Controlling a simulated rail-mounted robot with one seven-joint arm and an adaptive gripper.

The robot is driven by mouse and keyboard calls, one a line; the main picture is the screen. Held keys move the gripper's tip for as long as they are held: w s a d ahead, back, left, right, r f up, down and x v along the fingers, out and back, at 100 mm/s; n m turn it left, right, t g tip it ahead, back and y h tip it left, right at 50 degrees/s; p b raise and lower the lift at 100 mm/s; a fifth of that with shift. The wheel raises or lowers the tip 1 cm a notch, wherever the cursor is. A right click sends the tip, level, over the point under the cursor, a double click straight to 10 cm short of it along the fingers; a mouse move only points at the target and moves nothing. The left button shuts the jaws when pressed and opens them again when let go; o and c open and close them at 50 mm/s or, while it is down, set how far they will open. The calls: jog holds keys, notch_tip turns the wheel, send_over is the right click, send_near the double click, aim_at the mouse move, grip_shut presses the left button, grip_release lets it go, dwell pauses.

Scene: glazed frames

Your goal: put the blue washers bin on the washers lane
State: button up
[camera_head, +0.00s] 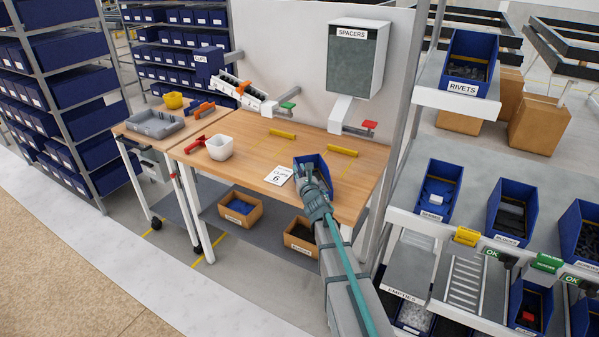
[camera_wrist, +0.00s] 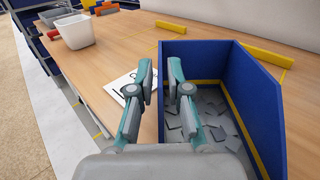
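A blue bin (camera_head: 314,172) stands on the wooden workbench at the tip of my arm. In the wrist view the bin (camera_wrist: 265,110) holds flat grey pieces; no label on it shows. My gripper (camera_wrist: 160,85) is at the bin's left wall, one finger on the outer side and one on the inner side, with a narrow gap between the fingertips. In the head view my gripper (camera_head: 318,192) partly covers the bin. No washers sign is legible. An empty roller lane (camera_head: 464,281) is on the right rack, below a yellow tag.
A numbered white card (camera_head: 279,175), a white tub (camera_head: 219,147) and yellow strips (camera_head: 342,151) are on the workbench (camera_head: 250,165). A grey SPACERS box (camera_head: 355,58) hangs behind. The right rack holds several blue bins, including a RIVETS bin (camera_head: 468,62).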

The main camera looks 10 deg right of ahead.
jog(key=shift+o, duration=0.6)
jog(key=shift+r, duration=0.1)
